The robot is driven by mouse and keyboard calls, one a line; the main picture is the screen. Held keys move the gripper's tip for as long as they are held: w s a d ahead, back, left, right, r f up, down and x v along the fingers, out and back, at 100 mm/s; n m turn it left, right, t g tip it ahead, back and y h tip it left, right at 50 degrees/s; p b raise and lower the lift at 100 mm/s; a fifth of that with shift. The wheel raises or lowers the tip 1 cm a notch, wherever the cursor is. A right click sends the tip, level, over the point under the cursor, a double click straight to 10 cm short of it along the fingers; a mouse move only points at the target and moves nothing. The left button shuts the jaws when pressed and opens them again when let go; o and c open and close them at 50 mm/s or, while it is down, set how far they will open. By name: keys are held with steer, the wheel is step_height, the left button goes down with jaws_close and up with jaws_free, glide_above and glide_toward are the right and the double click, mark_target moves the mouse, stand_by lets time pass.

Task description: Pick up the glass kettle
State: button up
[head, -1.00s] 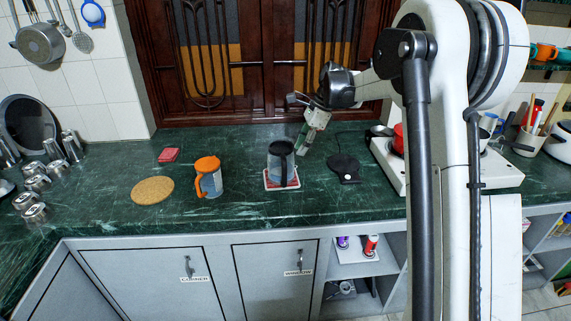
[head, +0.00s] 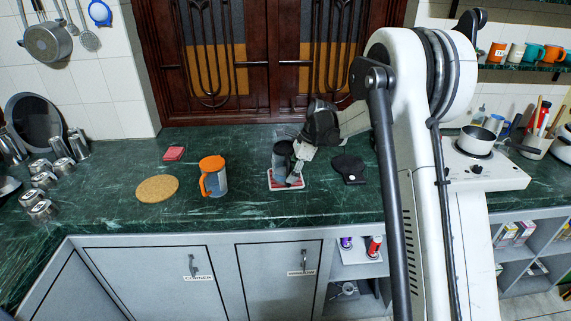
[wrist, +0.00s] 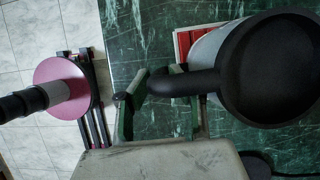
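The kettle (head: 281,160) with a black lid and black handle stands upright on a red-and-white mat (head: 276,187) on the counter. In the wrist view its round black lid (wrist: 275,70) fills the right side, and its handle (wrist: 190,82) points left. My gripper (head: 296,172) is at the kettle's right side in the head view. In the wrist view my gripper's green-edged fingers (wrist: 158,88) are apart, with the handle's outer end between and over their tips. I cannot tell whether either finger touches the handle.
An orange-handled jug (head: 214,177) and a cork mat (head: 157,188) stand to the left. A black round base (head: 349,168) lies just right of the kettle. A white stove (head: 490,168) with a pot is farther right. The counter front is clear.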

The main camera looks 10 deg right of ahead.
steer(key=shift+x, duration=0.9)
jaws_close()
steer(key=shift+r, duration=0.15)
